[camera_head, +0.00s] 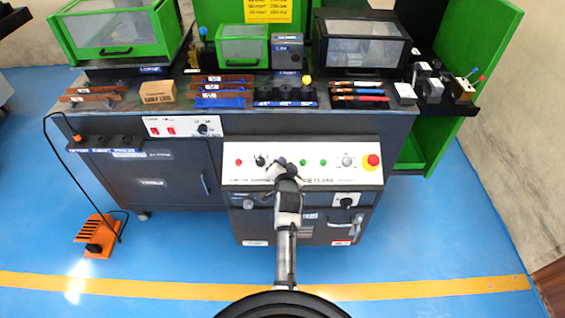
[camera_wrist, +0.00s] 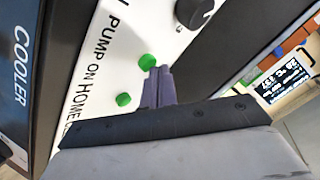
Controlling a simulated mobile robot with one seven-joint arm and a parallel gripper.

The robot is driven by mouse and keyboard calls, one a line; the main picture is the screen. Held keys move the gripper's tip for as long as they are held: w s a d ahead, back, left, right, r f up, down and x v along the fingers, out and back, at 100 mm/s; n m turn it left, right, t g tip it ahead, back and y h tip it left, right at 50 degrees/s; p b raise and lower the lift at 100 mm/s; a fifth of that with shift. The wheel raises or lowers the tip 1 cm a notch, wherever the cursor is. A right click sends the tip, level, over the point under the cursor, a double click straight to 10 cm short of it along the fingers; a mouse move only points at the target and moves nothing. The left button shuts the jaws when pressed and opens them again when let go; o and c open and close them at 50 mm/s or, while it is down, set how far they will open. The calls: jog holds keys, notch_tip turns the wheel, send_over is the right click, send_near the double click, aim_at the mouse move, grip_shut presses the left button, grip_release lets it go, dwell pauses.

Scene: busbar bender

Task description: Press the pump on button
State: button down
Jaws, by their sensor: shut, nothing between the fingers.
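The white control panel (camera_head: 225,172) is on the front of the bender. The pump on button is a small green round button (camera_wrist: 147,61) beside the "PUMP ON" lettering in the wrist view. A second green button (camera_wrist: 124,99) lies beside the "HOME" lettering. My gripper (camera_wrist: 159,70) is shut and empty; its purple-grey fingertips appear right at the edge of the pump on button. I cannot tell whether they touch it. In the head view my gripper (camera_head: 281,163) is in front of the panel and hides part of its middle.
A black knob (camera_wrist: 195,14) stands out of the panel near my fingers. A red emergency button (camera_head: 371,161) on yellow is at the panel's right end. Above, the worktop (camera_head: 225,110) holds tools and bars. An orange foot pedal (camera_head: 97,236) is on the floor at left.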

jog(key=shift+w+f, duration=0.1)
jog(key=shift+f, duration=0.15)
jog(key=shift+r, duration=0.1)
dwell(0.3)
jog(key=shift+s+r+p, duration=0.45)
jog(key=shift+r+p, duration=0.3)
jog(key=shift+p, duration=0.05)
jog(key=r+p, duration=0.1)
jog(key=s+r+p, duration=0.1)
jog(key=r+p, duration=0.1)
jog(key=s+r+p, duration=0.1)
jog(key=shift+s+r+p, duration=0.15)
jog(key=shift+r+p, duration=0.1)
jog(key=shift+p, duration=0.1)
